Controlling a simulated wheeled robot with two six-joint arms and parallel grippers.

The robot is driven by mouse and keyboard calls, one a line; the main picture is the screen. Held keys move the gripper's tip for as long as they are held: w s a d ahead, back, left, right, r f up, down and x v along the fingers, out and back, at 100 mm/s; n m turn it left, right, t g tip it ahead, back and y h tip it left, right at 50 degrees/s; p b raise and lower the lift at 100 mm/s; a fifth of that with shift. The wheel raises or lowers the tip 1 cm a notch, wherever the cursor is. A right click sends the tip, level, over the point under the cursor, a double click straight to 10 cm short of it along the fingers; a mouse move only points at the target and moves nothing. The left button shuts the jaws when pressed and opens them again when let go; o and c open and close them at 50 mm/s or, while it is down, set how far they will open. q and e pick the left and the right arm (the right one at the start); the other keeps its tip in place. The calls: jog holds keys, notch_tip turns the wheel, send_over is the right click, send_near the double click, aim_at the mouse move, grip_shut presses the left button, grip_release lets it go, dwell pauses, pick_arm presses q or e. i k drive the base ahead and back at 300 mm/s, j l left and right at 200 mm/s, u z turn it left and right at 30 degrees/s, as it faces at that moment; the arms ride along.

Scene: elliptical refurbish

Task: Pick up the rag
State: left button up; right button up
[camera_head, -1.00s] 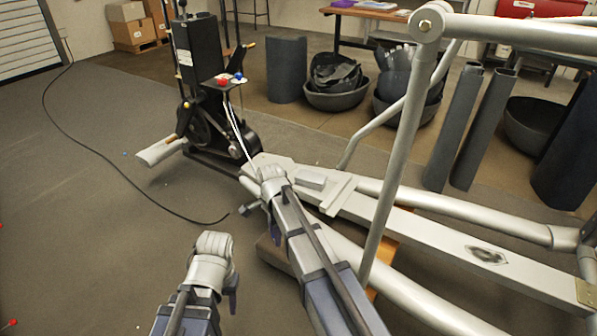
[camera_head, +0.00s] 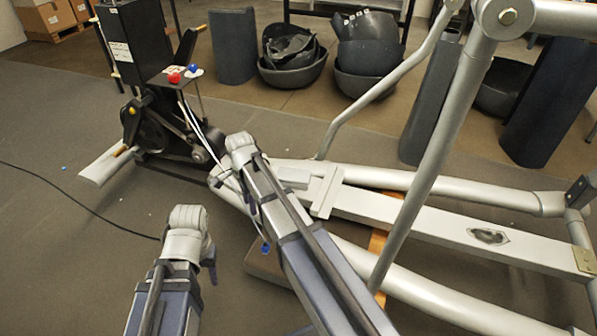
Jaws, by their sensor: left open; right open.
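I cannot make out a rag for certain in this view. A dark smudged patch (camera_head: 489,236) lies on the flat grey beam (camera_head: 430,218) of the elliptical machine at the right; it looks like a stain. My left gripper (camera_head: 187,218) is at the lower left, over bare floor and apart from the machine. My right gripper (camera_head: 240,145) is beside the near end of the beam, close to the thin white cables. Both are open and seem empty, though their fingertips are largely hidden.
A small grey block (camera_head: 293,178) sits on the beam. The black flywheel unit (camera_head: 135,50) with red and blue knobs stands upper left. Dark tubs (camera_head: 290,75) and cylinders (camera_head: 233,45) stand behind. A black cable (camera_head: 70,195) crosses the open floor at left.

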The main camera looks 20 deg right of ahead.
aim_at(300, 179)
jog(key=i+j+z, duration=0.7)
jog(key=j+z, duration=0.15)
jog(key=i+j+z, duration=0.15)
jog(key=j+z, duration=0.15)
jog(key=i+j+z, duration=0.1)
jog(key=j+z, duration=0.2)
jog(key=j, duration=0.15)
